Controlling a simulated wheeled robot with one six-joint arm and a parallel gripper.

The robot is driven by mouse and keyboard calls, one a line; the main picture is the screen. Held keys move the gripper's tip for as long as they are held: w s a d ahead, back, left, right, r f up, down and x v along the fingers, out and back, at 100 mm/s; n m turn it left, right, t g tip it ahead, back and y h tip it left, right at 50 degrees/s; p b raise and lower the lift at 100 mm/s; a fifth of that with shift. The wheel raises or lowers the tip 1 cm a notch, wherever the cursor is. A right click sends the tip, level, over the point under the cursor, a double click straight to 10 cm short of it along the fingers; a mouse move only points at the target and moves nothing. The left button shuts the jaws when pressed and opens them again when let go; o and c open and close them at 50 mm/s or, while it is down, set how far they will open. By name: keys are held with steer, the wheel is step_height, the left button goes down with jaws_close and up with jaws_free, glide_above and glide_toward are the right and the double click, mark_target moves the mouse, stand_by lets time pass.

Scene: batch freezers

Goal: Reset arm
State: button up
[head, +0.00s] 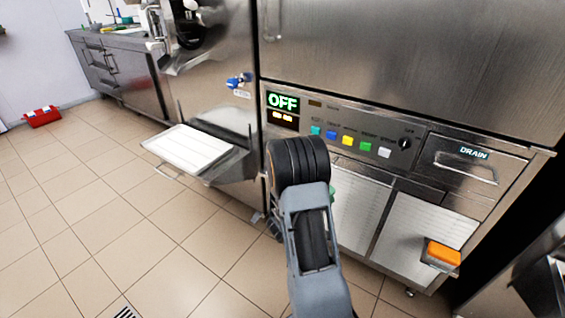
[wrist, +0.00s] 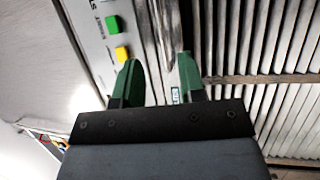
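My arm reaches forward in the head view and hides most of my gripper; a bit of a green finger shows beside it. In the wrist view, my gripper (wrist: 157,72) has two green fingers standing apart, with nothing seen held between them. It faces the batch freezer's front (head: 358,110), close to the control panel and the slatted vents (wrist: 270,45). The wrist view shows a green button (wrist: 113,24) and a yellow button (wrist: 121,53). I cannot tell whether a finger touches the machine.
The panel display (head: 283,101) reads OFF. A drain drawer (head: 470,160) is at the right, and an orange block (head: 443,255) sticks out low on the front. A white tray (head: 190,147) juts out at the left. A red box (head: 42,116) stands on open tiled floor.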

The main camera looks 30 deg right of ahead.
steer(key=w+a+r+t+y+p, duration=0.45)
steer(key=w+r+t+p, duration=0.3)
steer(key=r, duration=0.25)
steer(key=w+a+r+n+t+y+p, duration=0.1)
steer(key=w+a+r+t+y+p, duration=0.1)
steer(key=a+r+y+p, duration=0.5)
steer(key=w+a+r+t+y+p, duration=0.25)
steer(key=a+r+y+p, duration=0.25)
steer(key=a+r, duration=0.35)
steer(key=s+a+r+g+y+p, duration=0.1)
steer(key=s+a+r+g+p, duration=0.3)
steer(key=s, duration=0.5)
steer(key=s+a+r+g+y+p, duration=0.2)
steer(key=s+a+r+g+p, duration=0.2)
steer(key=s+r+p, duration=0.3)
step_height(320, 180, up, 2)
steer(key=shift+s+a+r, duration=0.2)
steer(key=shift+s+a, duration=0.55)
steer(key=shift+s, duration=0.3)
steer(key=shift+y, duration=0.25)
